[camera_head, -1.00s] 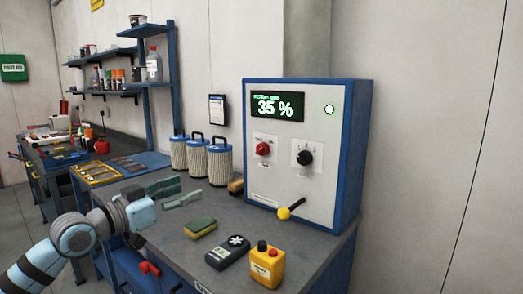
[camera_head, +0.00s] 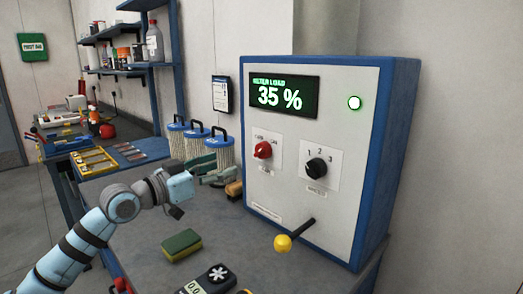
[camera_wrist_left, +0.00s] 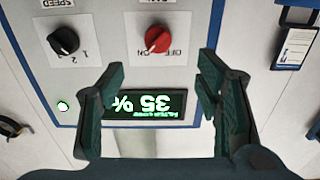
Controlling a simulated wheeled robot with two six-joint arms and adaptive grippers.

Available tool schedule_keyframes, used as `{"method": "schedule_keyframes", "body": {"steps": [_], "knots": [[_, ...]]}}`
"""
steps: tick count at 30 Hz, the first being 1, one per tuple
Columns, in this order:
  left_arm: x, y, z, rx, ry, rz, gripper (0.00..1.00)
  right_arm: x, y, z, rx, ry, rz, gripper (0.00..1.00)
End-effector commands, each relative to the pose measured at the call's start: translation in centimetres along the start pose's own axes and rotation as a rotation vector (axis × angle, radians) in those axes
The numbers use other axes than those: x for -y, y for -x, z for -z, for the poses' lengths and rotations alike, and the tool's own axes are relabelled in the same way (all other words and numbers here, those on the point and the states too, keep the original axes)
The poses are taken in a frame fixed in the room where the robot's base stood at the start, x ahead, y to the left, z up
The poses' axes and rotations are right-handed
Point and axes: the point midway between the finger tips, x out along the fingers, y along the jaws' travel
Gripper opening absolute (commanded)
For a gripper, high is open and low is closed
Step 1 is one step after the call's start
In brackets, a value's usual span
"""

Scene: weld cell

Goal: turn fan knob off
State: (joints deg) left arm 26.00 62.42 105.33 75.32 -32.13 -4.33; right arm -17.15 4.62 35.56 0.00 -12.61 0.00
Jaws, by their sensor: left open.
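The control panel (camera_head: 350,200) is a white-faced blue box. Its red knob (camera_head: 263,150) sits left of a black knob (camera_head: 316,168) marked with numbers. I cannot tell clearly where the red knob points. My left gripper (camera_head: 222,172) is open and empty, left of the panel and apart from it. In the left wrist view, which sees the panel upside down, the red knob (camera_wrist_left: 158,39) lies beyond the gap between the open fingertips (camera_wrist_left: 162,70). The black knob (camera_wrist_left: 64,41) is to its left there. My right gripper is out of view.
The display (camera_head: 285,97) reads 35 %, beside a lit green lamp (camera_head: 354,103). A yellow-ended lever (camera_head: 283,243) juts from the panel's lower front. A sponge (camera_head: 181,245) and a dark meter (camera_head: 213,280) lie on the bench. Filter canisters (camera_head: 196,148) stand behind my gripper.

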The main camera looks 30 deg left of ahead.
Motion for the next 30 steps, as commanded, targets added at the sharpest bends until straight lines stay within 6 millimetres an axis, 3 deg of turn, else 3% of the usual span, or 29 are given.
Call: {"method": "schedule_keyframes", "body": {"steps": [3,9,15,25,26,30], "knots": [[-0.2,-2.5,0.6,-0.007,0.012,-0.005,0.58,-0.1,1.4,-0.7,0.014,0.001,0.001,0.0],[-0.4,-8.7,0.4,-0.002,0.009,-0.008,0.58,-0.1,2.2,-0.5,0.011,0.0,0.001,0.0],[-0.4,-12.4,0.2,0.001,0.004,-0.007,0.58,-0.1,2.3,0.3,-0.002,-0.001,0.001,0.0],[-0.5,-13.2,0.1,0.003,0.001,-0.008,0.58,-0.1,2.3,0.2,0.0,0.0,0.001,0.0],[-0.5,-13.2,0.1,0.003,0.001,-0.008,0.57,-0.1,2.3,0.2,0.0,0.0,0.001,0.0],[-0.5,-13.2,0.0,0.003,0.001,-0.008,0.34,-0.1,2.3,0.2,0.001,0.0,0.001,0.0]]}}
